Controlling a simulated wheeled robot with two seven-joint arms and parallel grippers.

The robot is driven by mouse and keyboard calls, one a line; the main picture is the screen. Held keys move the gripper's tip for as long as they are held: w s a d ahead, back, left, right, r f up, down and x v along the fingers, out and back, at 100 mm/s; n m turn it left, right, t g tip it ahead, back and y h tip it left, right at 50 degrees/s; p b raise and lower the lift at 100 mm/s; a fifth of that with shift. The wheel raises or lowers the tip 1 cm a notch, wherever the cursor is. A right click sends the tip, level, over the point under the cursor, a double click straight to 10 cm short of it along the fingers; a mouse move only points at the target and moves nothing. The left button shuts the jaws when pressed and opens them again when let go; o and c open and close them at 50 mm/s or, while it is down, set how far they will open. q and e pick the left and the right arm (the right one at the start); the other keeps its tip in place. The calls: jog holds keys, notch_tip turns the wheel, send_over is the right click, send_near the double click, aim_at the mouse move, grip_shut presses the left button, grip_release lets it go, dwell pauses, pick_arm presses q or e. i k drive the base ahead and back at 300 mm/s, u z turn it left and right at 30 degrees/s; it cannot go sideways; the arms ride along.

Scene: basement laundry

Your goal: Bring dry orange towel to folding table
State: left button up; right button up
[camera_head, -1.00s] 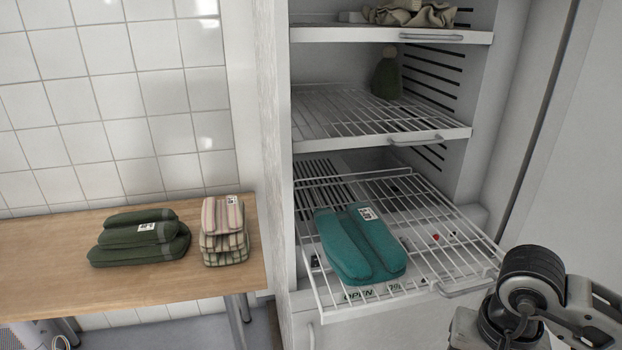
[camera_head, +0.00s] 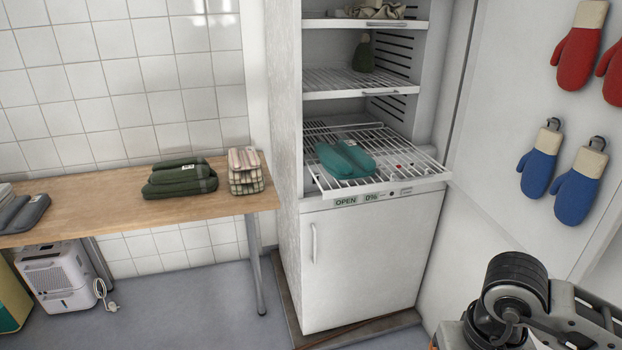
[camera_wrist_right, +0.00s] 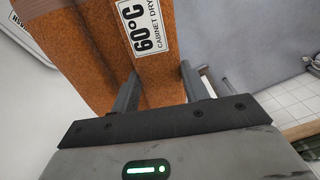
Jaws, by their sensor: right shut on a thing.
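The orange towel (camera_wrist_right: 88,50) fills the upper left of the right wrist view, with a white label reading "60°C CABINET DRY". My right gripper (camera_wrist_right: 158,80) is shut on it, one dark finger on each side of a folded part. In the head view only part of my right arm shows at the lower right; its gripper and the towel are out of that picture. A wooden table (camera_head: 110,213) stands at the left against the tiled wall. My left gripper is not in view.
Dark green (camera_head: 180,180) and striped (camera_head: 245,172) folded stacks sit at the table's right end, grey cloths (camera_head: 22,212) at its left. Bare wood lies between. The open drying cabinet (camera_head: 365,255) has a teal towel (camera_head: 345,159) on its pulled-out rack. A dehumidifier (camera_head: 62,278) stands below the table.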

aim_at(72, 210)
jog(key=u, duration=0.75)
jog(key=i, duration=0.95)
jog(key=u, duration=1.35)
jog(key=i, duration=2.1)
jog(key=u, duration=0.25)
